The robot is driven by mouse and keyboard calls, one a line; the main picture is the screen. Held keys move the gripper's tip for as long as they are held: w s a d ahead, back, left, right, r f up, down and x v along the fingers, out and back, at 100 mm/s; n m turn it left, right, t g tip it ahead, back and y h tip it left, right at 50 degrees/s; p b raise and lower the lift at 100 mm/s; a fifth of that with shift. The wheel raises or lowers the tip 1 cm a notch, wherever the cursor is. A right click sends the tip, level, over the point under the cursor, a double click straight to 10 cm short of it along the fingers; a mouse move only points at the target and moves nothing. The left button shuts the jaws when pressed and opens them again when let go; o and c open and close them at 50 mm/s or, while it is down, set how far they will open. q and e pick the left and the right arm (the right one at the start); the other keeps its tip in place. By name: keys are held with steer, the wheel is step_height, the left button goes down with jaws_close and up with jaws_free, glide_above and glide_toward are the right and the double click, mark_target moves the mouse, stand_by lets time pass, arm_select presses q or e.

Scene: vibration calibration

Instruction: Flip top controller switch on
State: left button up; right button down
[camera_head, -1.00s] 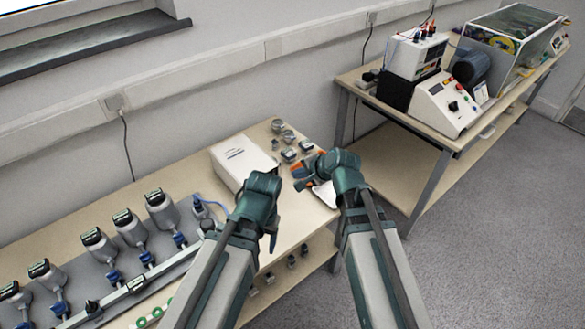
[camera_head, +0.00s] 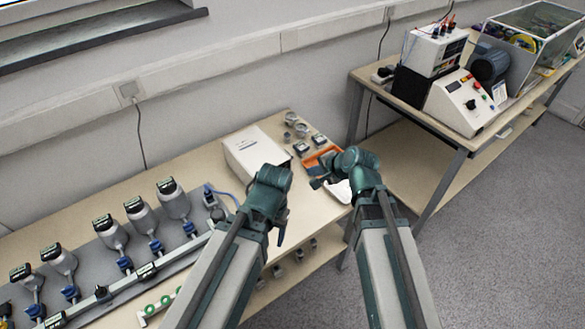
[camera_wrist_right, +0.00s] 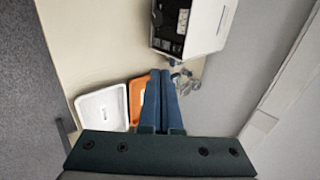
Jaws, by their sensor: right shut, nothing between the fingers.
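A white controller box (camera_head: 434,50) with red and black terminals on top stands on a black box (camera_head: 412,86) on the right-hand table. A sloped white control panel (camera_head: 466,102) with coloured buttons and a black knob is beside it. The switch itself is too small to make out. My right gripper (camera_head: 318,183) is over the near bench, well left of and apart from the controllers. In the right wrist view its blue fingers (camera_wrist_right: 160,82) are together and empty. My left gripper (camera_head: 281,232) hangs at the bench's front edge, its fingers mostly hidden by its wrist.
An orange tray (camera_head: 312,159) and a white tray (camera_wrist_right: 100,109) lie near my right gripper. A white box (camera_head: 256,150) stands behind my left wrist. Several sensor units line the bench at left. A clear-covered machine (camera_head: 535,30) and motor (camera_head: 489,64) fill the right-hand table. Grey floor is open at right.

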mark_target(286, 165)
arm_select(q)
step_height(286, 165, down, 7)
steer(key=b, duration=0.7)
steer(key=shift+f, duration=0.2)
steer(key=shift+f+b, duration=0.1)
steer(key=shift+b, duration=0.2)
arm_select(e)
steer(key=w+a+r+x, duration=0.1)
steer(key=x, duration=1.2)
steer(key=shift+w+a+r, duration=0.15)
steer(key=shift+w+r, duration=0.15)
steer(key=shift+r, duration=0.05)
arm_select(q)
steer(key=shift+f, duration=0.1)
